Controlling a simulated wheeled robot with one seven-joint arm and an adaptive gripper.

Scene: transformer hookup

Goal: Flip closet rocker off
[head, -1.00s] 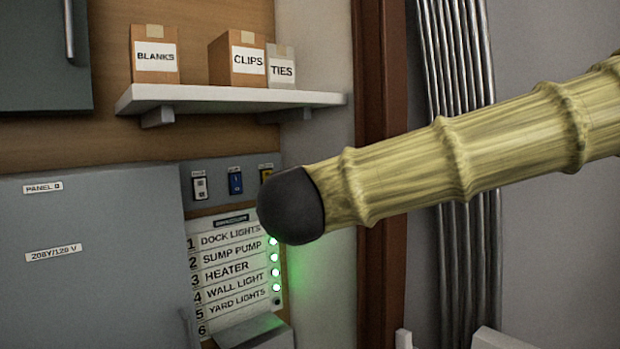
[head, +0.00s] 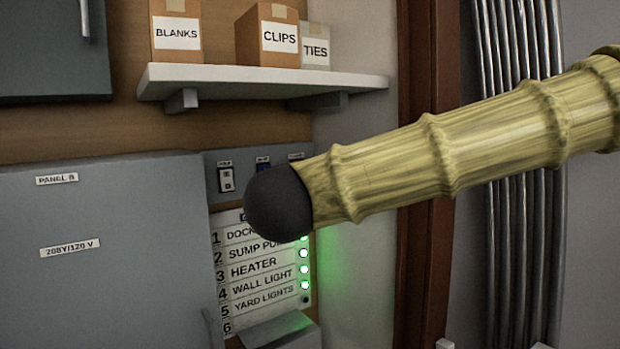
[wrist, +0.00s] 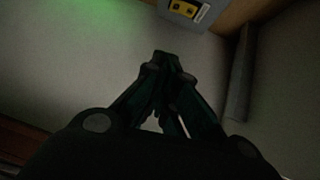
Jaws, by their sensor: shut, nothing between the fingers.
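My arm hides most of the blue one and nearly all of the right one. Their labels are too small to read, so I cannot tell which is the closet rocker. In the wrist view a yellow rocker (wrist: 183,8) shows on the plate at the top edge. My gripper (wrist: 168,56) is shut and empty, with its tips apart from and below that rocker in the picture. The head view does not show my fingers.
A white shelf (head: 260,80) with several labelled boxes juts out above the plate. The grey Panel B box (head: 110,270) stands at left. A circuit list (head: 262,270) with green lamps is below the plate. Brown trim (head: 428,240) and metal conduits (head: 520,230) are at right.

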